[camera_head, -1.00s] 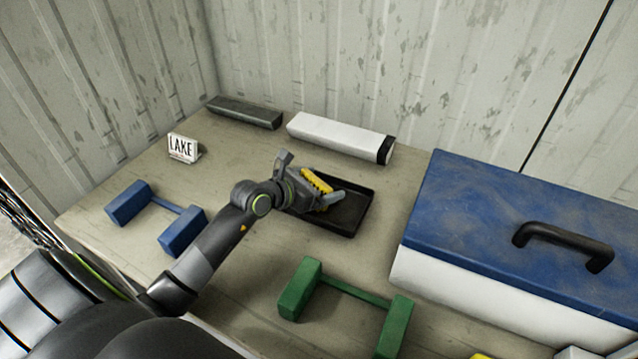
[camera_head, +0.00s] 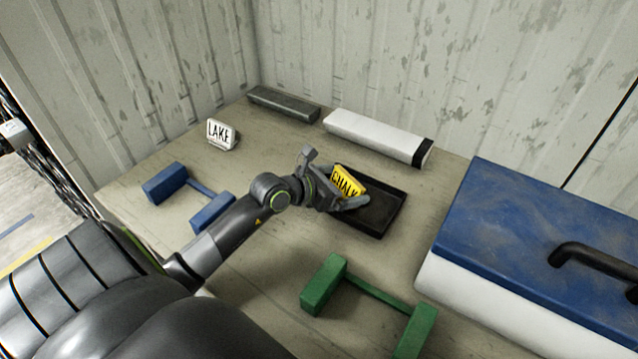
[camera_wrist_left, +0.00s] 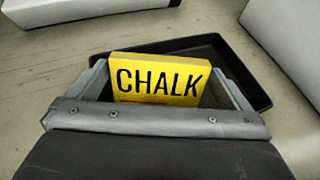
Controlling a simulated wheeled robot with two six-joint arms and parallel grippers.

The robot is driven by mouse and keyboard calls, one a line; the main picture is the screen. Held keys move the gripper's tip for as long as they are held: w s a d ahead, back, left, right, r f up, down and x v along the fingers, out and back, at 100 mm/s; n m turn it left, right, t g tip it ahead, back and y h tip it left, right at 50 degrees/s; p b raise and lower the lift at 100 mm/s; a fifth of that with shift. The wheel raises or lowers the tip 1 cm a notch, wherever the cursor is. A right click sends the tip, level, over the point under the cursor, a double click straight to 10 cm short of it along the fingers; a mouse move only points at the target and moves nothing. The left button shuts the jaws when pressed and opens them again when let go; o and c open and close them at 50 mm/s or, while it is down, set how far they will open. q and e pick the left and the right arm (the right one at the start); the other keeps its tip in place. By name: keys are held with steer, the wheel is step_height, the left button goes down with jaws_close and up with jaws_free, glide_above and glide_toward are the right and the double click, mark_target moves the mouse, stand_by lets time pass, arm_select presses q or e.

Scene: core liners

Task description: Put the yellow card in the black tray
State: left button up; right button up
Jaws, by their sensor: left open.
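The yellow card (camera_head: 347,182), lettered CHALK, shows its face at the left part of the black tray (camera_head: 385,218). It also shows in the left wrist view (camera_wrist_left: 158,80), where it stands between the two fingers with a gap at each side. My left gripper (camera_head: 340,196) is open around the card, low over the tray's left side. In the left wrist view the tray (camera_wrist_left: 245,75) spreads behind and to the right of the card. The card's lower edge is hidden by the gripper, so its contact with the tray floor cannot be told. My right gripper is out of view.
A white LAKE card (camera_head: 221,133) stands at the left on the table. A blue holder (camera_head: 165,184) and a green holder (camera_head: 325,284) lie nearer. A white bar (camera_head: 375,135) and dark bar (camera_head: 283,103) lie behind. A large blue-lidded box (camera_head: 530,235) blocks the right.

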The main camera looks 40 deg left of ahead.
arm_select(q)
steer(key=v, duration=0.9)
steer(key=shift+r, duration=0.2)
steer(key=shift+r, duration=0.1)
